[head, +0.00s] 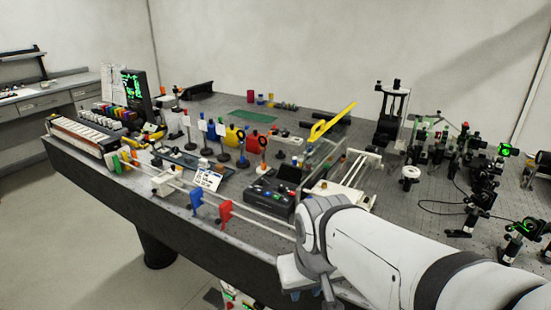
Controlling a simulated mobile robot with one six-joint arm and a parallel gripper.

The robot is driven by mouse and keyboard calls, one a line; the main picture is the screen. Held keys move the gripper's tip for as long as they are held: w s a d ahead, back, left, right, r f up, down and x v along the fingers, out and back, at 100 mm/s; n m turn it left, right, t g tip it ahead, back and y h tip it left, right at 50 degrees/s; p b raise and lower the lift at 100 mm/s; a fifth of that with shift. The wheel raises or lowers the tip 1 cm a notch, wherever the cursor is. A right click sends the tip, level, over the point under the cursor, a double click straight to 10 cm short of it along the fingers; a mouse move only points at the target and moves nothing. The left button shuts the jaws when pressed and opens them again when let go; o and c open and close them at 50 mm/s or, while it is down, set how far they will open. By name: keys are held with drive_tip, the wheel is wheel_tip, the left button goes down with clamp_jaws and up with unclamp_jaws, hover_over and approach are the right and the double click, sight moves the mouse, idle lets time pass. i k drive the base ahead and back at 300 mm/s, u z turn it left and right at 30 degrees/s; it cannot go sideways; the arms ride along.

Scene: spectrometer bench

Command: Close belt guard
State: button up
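What looks like the belt guard is a clear panel (322,160) with a yellow bar (333,121) along its upper side. It stands tilted up, apparently open, over a pale mechanism with light rails (347,183) on the bench. My arm comes in from the lower right, and its wrist is at the front edge of the bench, nearer the camera than the guard. My gripper (326,294) points down at the bottom of the picture, mostly hidden by the wrist and cut off by the frame. It is apart from the guard, and its fingers cannot be made out.
A dark control box (269,200) stands left of the mechanism. Red and blue blocks (225,211) sit on rails along the front edge. Several posts with optics and coloured bottles (234,136) stand farther back. Optical mounts and cables crowd the right side of the bench (440,203).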

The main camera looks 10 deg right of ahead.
sight(343, 127)
drive_tip(key=z, duration=2.45)
drive_tip(key=k, duration=1)
drive_tip(key=u, duration=1.45)
drive_tip(key=i, duration=1)
drive_tip(key=u, duration=0.1)
